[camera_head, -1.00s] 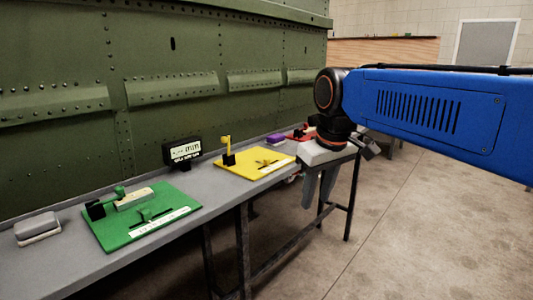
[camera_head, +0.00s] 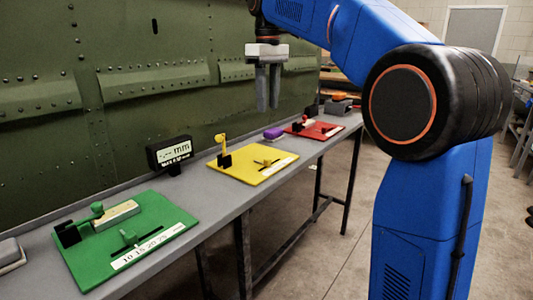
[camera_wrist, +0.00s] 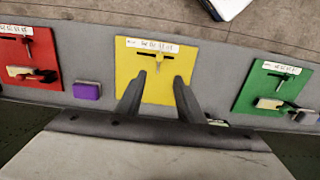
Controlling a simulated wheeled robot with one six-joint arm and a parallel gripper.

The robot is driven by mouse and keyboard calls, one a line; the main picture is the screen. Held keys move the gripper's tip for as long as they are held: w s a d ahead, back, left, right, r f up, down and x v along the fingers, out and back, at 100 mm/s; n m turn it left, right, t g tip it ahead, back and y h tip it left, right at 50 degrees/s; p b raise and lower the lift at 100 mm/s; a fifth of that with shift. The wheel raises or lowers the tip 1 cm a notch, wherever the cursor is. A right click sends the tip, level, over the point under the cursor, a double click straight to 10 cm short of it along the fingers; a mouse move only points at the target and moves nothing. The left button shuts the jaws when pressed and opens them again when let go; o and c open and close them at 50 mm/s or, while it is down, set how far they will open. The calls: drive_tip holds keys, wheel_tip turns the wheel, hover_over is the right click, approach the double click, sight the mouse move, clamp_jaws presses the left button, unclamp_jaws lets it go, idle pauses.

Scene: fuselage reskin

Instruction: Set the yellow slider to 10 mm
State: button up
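The yellow board (camera_head: 240,172) lies on the grey bench between the green and red boards. Its small yellow slider (camera_head: 266,163) stands near a white number strip, and an upright yellow lever with a black base (camera_head: 222,152) stands at its back left corner. My gripper (camera_head: 267,108) hangs fingers down, above the bench and apart from everything. In the wrist view my gripper (camera_wrist: 157,95) has its two fingers spread with a gap, over the yellow board (camera_wrist: 150,89). The slider (camera_wrist: 158,60) shows just beyond the fingertips. The slider's reading is too small to tell.
A green board (camera_head: 165,225) with a clamped block lies nearer, a red board (camera_head: 322,132) farther along. A purple block (camera_head: 273,133) sits between yellow and red. A black display (camera_head: 169,152) reading mm stands behind. A green riveted wall (camera_head: 120,60) rises behind the bench.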

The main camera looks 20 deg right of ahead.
sight(267, 159)
wheel_tip(267, 159, down, 17)
drive_tip(key=shift+w+f, duration=0.1)
drive_tip(key=shift+w, duration=0.05)
idle(0.5)
clamp_jaws()
